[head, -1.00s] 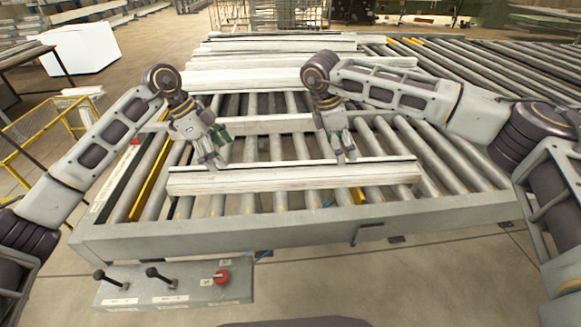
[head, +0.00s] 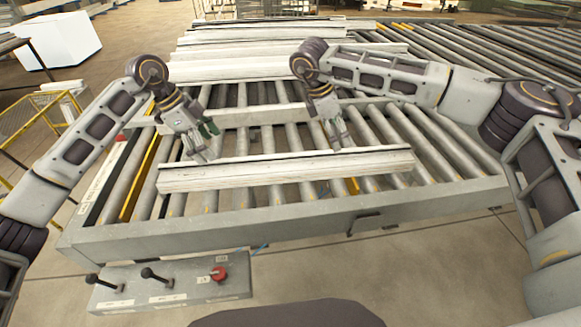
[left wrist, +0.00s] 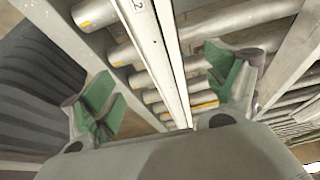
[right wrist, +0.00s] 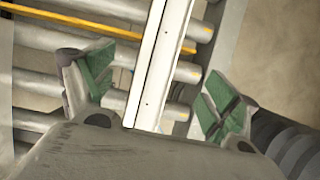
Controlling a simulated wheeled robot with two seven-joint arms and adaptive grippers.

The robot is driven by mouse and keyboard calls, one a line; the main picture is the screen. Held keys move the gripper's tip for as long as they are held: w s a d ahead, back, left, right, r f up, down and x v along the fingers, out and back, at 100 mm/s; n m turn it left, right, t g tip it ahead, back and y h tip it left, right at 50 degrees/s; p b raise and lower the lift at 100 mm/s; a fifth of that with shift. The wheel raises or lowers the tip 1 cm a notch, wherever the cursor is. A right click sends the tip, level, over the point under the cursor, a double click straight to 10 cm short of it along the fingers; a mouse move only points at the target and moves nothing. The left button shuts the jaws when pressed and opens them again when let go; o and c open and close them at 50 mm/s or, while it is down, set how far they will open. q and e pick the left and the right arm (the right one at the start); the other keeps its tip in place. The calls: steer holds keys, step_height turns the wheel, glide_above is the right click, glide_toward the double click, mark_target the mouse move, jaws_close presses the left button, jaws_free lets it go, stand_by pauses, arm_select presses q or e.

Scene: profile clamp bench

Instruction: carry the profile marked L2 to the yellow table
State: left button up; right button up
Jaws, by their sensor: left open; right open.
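A long pale profile (head: 285,174) lies across the rollers near the front of the roller bench. In the left wrist view, the profile (left wrist: 160,60) bears a mark of which only a "2" shows at the top edge. My left gripper (head: 205,152) is open above the left part of the profile, with its green pads apart on either side. My right gripper (head: 338,146) is open above the right part. In the right wrist view, the profile (right wrist: 157,70) runs between the spread pads of the right gripper (right wrist: 160,86). I cannot make out a yellow table for certain.
More pale profiles (head: 245,70) lie stacked at the back of the bench. A control box (head: 170,284) with levers and a red button (head: 217,273) is at the front. A yellow railing (head: 22,127) stands at the left, near a white block (head: 57,41).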

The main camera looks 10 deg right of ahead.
mark_target(232, 170)
arm_select(q)
steer(key=shift+x, duration=6.2)
arm_select(e)
steer(key=shift+x, duration=6.2)
arm_select(q)
steer(key=shift+d, duration=0.15)
steer(key=shift+r, duration=0.15)
steer(key=c, duration=1.9)
arm_select(e)
steer(key=c, duration=1.9)
